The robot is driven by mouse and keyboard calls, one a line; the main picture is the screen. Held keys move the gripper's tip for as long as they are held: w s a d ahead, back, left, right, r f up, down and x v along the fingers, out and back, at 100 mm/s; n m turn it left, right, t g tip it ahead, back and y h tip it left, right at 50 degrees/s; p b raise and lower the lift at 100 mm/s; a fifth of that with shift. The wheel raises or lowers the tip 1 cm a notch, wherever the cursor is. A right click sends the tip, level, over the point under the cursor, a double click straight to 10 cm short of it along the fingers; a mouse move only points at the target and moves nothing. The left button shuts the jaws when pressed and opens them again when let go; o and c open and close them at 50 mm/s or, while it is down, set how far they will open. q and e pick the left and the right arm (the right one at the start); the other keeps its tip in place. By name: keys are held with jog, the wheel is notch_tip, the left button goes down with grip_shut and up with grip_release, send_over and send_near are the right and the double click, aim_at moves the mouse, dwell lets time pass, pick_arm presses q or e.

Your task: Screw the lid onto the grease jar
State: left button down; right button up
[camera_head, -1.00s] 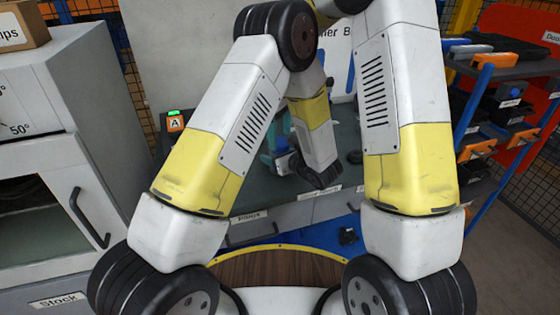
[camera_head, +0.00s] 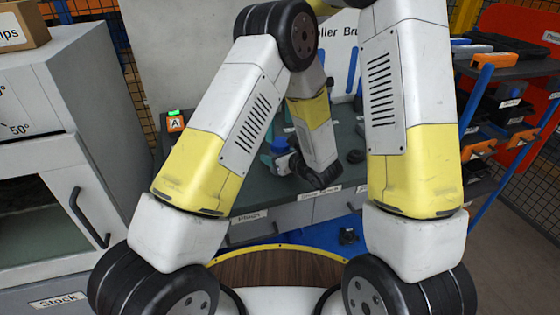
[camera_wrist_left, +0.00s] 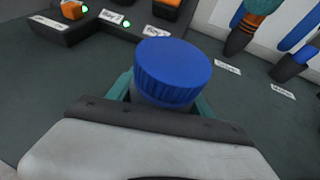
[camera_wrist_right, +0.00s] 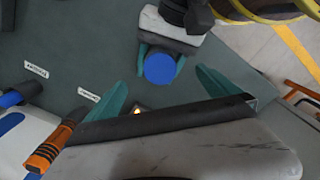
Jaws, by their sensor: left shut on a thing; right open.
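The grease jar (camera_wrist_left: 147,97) stands upright between the teal fingers of my left gripper (camera_wrist_left: 160,100), which is shut on it low over the bench. The blue ribbed lid (camera_wrist_left: 172,72) sits on top of the jar and looks level; I cannot tell how tightly it is threaded. The lid also shows in the head view (camera_head: 279,145), beside my left forearm, and from above in the right wrist view (camera_wrist_right: 160,68). My right gripper (camera_wrist_right: 160,78) is open, its teal fingers spread to either side of the lid in that view, apart from it.
The dark green bench top (camera_head: 255,195) has labelled spots along its front edge. A small box marked A (camera_head: 175,121) with a green light stands at its left. Orange- and blue-handled tools (camera_wrist_right: 48,148) show in the right wrist view. A shelf rack (camera_head: 505,65) stands at the right.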

notch_tip(320, 180, up, 11)
dwell(0.3)
pick_arm(q)
jog(key=shift+c, duration=1.6)
grip_release()
jog(key=shift+d, duration=0.1)
jog(key=v, duration=0.7)
jog(key=shift+s+d+r, duration=0.15)
jog(key=shift+s+r, duration=0.1)
jog(key=shift+s, duration=0.05)
